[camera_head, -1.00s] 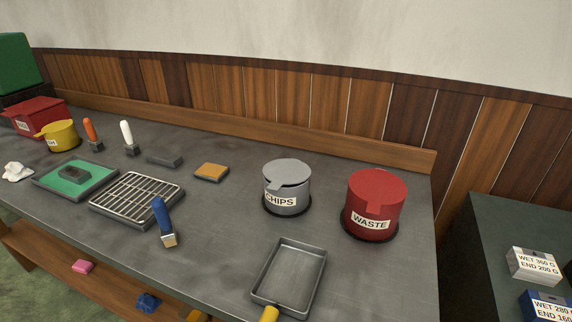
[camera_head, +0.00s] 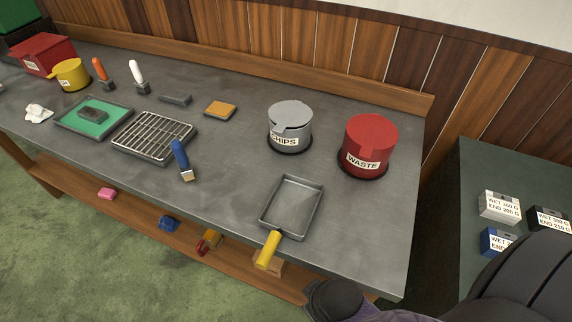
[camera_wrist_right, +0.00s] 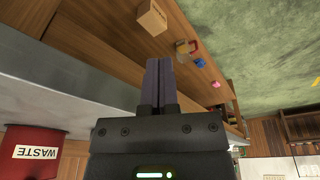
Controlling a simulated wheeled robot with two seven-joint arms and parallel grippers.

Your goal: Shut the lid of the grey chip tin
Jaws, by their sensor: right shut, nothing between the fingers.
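The grey chip tin (camera_head: 290,130), labelled CHIPS, stands on the dark bench top in the head view, left of the red waste tin. Its grey lid (camera_head: 289,115) lies over the top, with a dark gap under its front edge, so it looks slightly raised. My right gripper (camera_wrist_right: 159,62) shows in the right wrist view, its fingers together and empty, beside the bench and its lower shelf. In the head view only part of my right arm shows at the bottom right, away from the tin. My left gripper is not in view.
A red waste tin (camera_head: 370,146) stands close to the right of the chip tin. A wire rack (camera_head: 154,136) and a blue-handled tool (camera_head: 180,155) are further left. A side table (camera_head: 510,165) holds small boxes.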

